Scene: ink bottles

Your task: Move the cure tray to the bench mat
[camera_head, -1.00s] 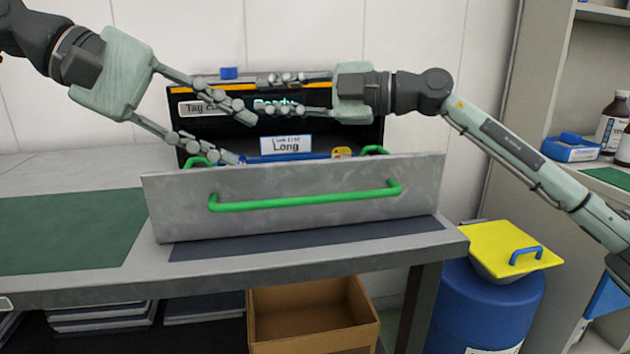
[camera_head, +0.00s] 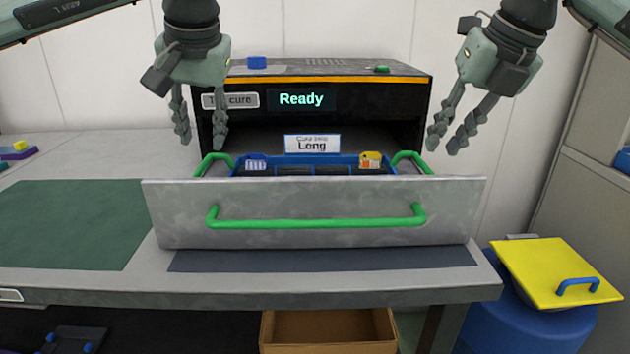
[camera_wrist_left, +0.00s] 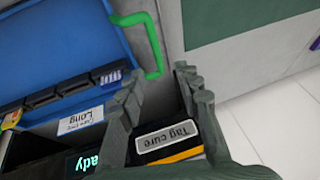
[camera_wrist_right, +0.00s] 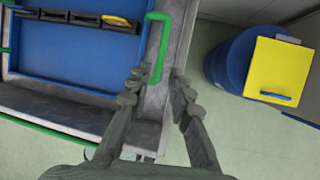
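The blue cure tray (camera_head: 295,166) sits in the pulled-out drawer, its green side handles raised at left (camera_head: 213,160) and right (camera_head: 407,160). The tray's blue floor also shows in the left wrist view (camera_wrist_left: 60,40) and right wrist view (camera_wrist_right: 80,62). My left gripper (camera_head: 200,138) is open, pointing down above the left handle, apart from it. My right gripper (camera_head: 448,142) is open, pointing down above and slightly right of the right handle. Both are empty. A green mat (camera_head: 70,225), apparently the bench mat, lies flat and bare on the bench at left.
The drawer's grey front (camera_head: 300,240) with its green bar stands before the tray. The tag cure unit (camera_head: 330,80) behind reads "Ready". The tray holds a "Long" card (camera_head: 312,144) and small tags. A blue drum with yellow lid (camera_head: 550,270) stands right of the bench.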

